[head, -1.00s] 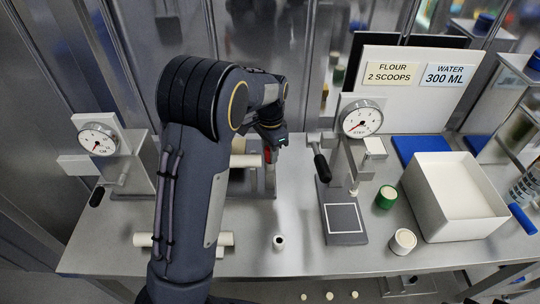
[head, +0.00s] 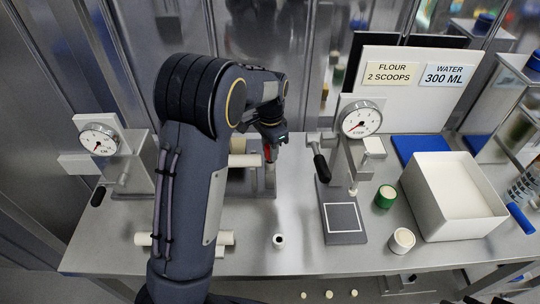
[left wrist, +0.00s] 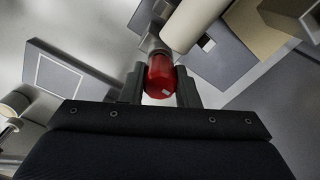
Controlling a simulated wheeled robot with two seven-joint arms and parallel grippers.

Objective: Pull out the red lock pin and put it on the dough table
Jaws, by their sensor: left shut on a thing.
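The red lock pin (left wrist: 161,78) sits between the two fingers of my left gripper (left wrist: 160,88) in the left wrist view, and the gripper is shut on it. In the head view the red pin (head: 268,153) shows small beside a grey upright post, below my left gripper (head: 271,150). The pin's far end is hidden, so I cannot tell whether it is still in its hole. A cream roller (left wrist: 192,22) lies close beside the pin. The metal dough table (head: 290,205) spreads under everything. My right gripper is not in view.
A press with a dial gauge (head: 361,122) and a grey base plate (head: 344,222) stands right of my gripper. A green-sided cup (head: 386,197), a white cup (head: 402,240) and a white box (head: 455,218) stand further right. A dial stand (head: 99,139) is at left.

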